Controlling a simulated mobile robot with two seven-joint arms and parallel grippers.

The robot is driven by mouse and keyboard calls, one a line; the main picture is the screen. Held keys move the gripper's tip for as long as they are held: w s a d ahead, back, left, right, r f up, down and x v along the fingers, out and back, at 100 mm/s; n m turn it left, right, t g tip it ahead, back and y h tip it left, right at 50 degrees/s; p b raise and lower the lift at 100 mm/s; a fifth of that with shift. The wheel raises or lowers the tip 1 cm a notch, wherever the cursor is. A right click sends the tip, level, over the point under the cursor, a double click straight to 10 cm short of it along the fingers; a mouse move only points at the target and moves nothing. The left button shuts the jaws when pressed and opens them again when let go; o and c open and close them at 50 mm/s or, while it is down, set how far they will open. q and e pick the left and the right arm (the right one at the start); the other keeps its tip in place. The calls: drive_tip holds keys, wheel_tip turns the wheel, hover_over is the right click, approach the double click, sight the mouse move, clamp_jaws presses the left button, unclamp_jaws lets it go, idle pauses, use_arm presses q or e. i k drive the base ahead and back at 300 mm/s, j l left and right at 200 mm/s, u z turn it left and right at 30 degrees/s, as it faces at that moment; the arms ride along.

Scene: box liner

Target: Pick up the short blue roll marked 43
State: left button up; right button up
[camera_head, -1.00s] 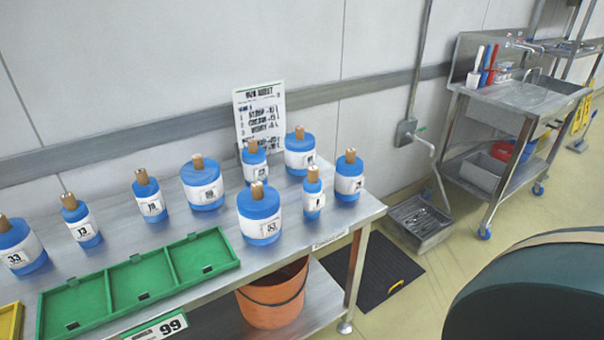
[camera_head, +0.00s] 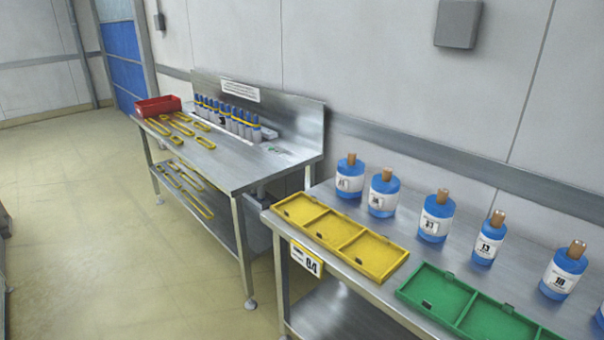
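Several blue rolls with white labels and brown cores stand upright on the steel table at right. From left to right they are a far-left roll (camera_head: 350,176), a second roll (camera_head: 383,194), a wider third roll (camera_head: 436,217), a slim roll (camera_head: 489,239) whose label looks like 13, and a roll (camera_head: 563,273) at far right. Another is cut off by the right edge (camera_head: 600,315). The labels are small; I cannot surely read 43 on any. Neither of my grippers shows.
A yellow three-part tray (camera_head: 340,238) and a green tray (camera_head: 470,305) lie along the table's front edge. A second steel table (camera_head: 240,165) at left holds a red bin (camera_head: 158,105), yellow frames and slim blue-white bottles. Open floor (camera_head: 100,230) lies at left.

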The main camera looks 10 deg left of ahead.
sight(350, 172)
drive_tip(key=z, duration=0.45)
drive_tip(key=j+z, duration=0.2)
drive_tip(key=z, duration=0.3)
drive_tip(key=i+j+z, duration=0.1)
drive_tip(key=z, duration=0.35)
drive_tip(key=j+z, duration=0.3)
drive_tip(key=z, duration=0.2)
drive_tip(key=j+z, duration=0.25)
drive_tip(key=k+j+z, duration=0.25)
drive_tip(key=j, duration=0.15)
drive_tip(key=j+z, duration=0.25)
drive_tip(key=k+j+z, duration=0.1)
drive_tip(key=j, duration=0.25)
drive_tip(key=k+j+z, duration=0.1)
drive_tip(key=k+j, duration=0.15)
drive_tip(key=k+j+z, duration=0.1)
drive_tip(key=j, duration=0.35)
drive_tip(key=k, duration=0.1)
